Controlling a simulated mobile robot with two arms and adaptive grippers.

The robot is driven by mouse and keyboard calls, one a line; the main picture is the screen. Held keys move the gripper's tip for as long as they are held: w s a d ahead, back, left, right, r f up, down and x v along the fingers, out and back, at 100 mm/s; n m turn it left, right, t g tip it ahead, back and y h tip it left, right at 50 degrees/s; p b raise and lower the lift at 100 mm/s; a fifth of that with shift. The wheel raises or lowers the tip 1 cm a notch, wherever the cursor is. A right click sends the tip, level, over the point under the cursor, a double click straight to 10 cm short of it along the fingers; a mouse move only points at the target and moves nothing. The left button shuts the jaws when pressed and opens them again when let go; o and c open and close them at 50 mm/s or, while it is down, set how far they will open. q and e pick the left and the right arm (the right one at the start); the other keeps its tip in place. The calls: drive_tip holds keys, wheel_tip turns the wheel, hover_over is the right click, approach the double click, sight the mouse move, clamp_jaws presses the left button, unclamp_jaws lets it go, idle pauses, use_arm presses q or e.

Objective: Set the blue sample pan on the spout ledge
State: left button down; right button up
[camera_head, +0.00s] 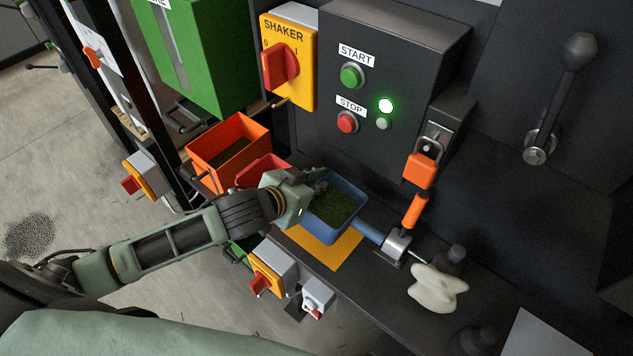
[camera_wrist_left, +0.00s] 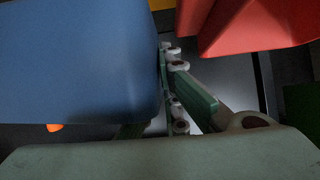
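The blue sample pan (camera_head: 362,199) holds green granular material, in the middle of the head view over the yellow mat (camera_head: 325,255). My left gripper (camera_head: 319,184) reaches it from the left and appears shut on its left rim; the fingertips are partly hidden. In the left wrist view the pan (camera_wrist_left: 80,60) fills the upper left, right against the green finger linkage (camera_wrist_left: 190,90). I cannot tell whether the pan touches the surface below. I cannot pick out the spout ledge with certainty. My right gripper is not in view.
An orange bin (camera_head: 228,140) and a red bin (camera_head: 262,170) stand left of the pan. A blue tube (camera_head: 370,232) and clamp with orange handle (camera_head: 416,210) are close on its right. The grey control box (camera_head: 390,60) rises behind. A cream lobed knob (camera_head: 438,289) sits front right.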

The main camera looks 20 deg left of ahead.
use_arm(q)
drive_tip(key=c, duration=2.3)
unclamp_jaws()
drive_tip(key=o, duration=0.4)
drive_tip(key=shift+o, duration=0.2)
drive_tip(key=o, duration=0.3)
drive_tip(key=shift+s, duration=0.15)
drive_tip(key=v, duration=1.2)
drive_tip(key=shift+f, duration=0.1)
